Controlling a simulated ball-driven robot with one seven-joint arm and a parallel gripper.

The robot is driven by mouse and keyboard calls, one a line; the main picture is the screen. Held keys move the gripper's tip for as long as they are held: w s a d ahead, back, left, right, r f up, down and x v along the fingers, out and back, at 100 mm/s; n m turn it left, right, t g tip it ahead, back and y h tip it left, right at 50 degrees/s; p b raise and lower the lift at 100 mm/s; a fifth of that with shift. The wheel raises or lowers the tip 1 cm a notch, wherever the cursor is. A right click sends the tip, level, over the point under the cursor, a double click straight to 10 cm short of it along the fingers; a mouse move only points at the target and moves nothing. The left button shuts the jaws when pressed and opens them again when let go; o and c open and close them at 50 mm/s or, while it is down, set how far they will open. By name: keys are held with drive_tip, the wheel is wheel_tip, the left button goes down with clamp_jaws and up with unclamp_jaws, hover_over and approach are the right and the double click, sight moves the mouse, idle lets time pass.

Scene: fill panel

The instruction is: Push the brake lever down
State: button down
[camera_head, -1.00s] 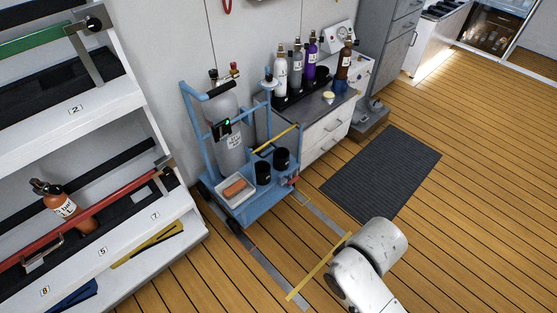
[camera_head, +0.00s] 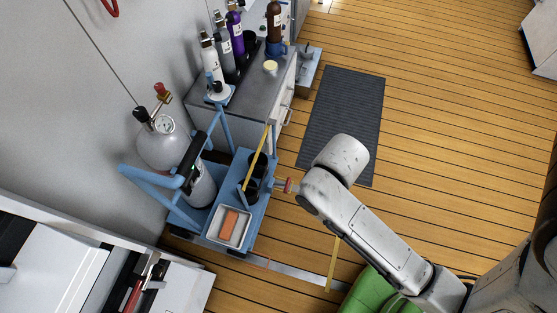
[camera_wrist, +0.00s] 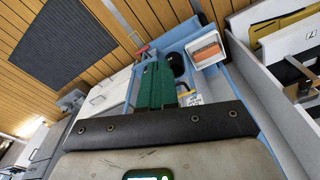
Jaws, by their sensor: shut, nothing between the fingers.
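The blue cart (camera_head: 262,208) stands beside the grey-topped cabinet. What looks like the brake lever (camera_head: 289,185), with a red end, sticks out from the cart's outer side, just left of my arm. In the wrist view the red lever (camera_wrist: 142,50) shows small, at the cart's edge. My gripper (camera_wrist: 154,68) is shut and empty in the wrist view, its green fingers side by side, appearing over the cart with their tips below the red part. I see no contact. The head view does not clearly show the gripper. How far the lever is tilted is unclear.
On the cart are a gas cylinder (camera_head: 160,148), a white tray (camera_head: 222,240) with an orange block (camera_head: 229,222), black cups and a yellow bar (camera_head: 255,158). Bottles stand on the cabinet (camera_head: 257,92). A dark mat (camera_head: 345,100) lies on open wooden floor.

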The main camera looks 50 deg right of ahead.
drive_tip(key=shift+w, duration=0.1)
drive_tip(key=w+d+f+n+t+y+b, duration=0.1)
drive_tip(key=w+d+f+n+b, duration=0.1)
drive_tip(key=f, duration=0.8)
drive_tip(key=w+d+f+n+t+y+b, duration=0.1)
drive_tip(key=w+d+f+n+b, duration=0.1)
drive_tip(key=w+d+f+b, duration=0.3)
drive_tip(key=w+d+f+n+t+b, duration=0.1)
drive_tip(key=w+d+f+b, duration=0.3)
drive_tip(key=f, duration=1)
drive_tip(key=d+n+b, duration=0.1)
drive_tip(key=d+b, duration=0.1)
drive_tip(key=b, duration=0.2)
drive_tip(key=shift+f+n+y+b, duration=0.35)
drive_tip(key=shift+n+y+b, duration=0.05)
drive_tip(key=shift+f, duration=0.1)
